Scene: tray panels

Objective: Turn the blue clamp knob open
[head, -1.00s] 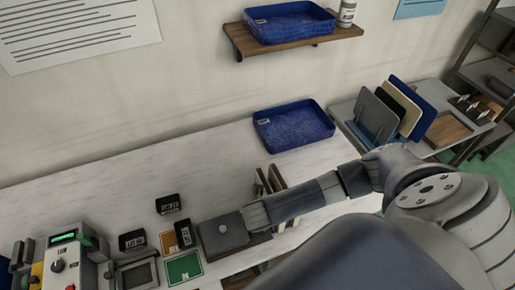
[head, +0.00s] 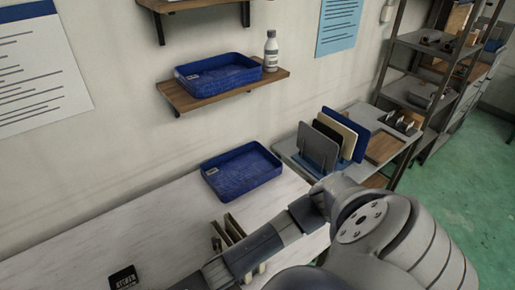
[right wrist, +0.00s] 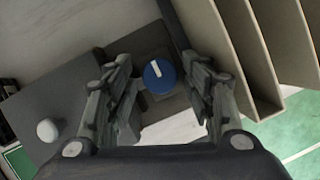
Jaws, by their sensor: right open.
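The blue clamp knob (right wrist: 159,77), round with a white pointer line, shows in the right wrist view on a dark grey block. The pointer line tilts slightly left of straight up. My right gripper (right wrist: 165,95) is open, with one finger on each side of the knob in that view. I cannot tell whether the fingers touch it. In the head view my right arm (head: 290,228) reaches down to the left over the table, and its gripper is below the frame or hidden. My left gripper is not in view.
Beige upright panels (right wrist: 240,45) stand close to the right of the gripper. A grey box with a white round knob (right wrist: 47,131) is at left. A blue tray (head: 241,170) lies on the white table, with another tray (head: 210,75) on the shelf above.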

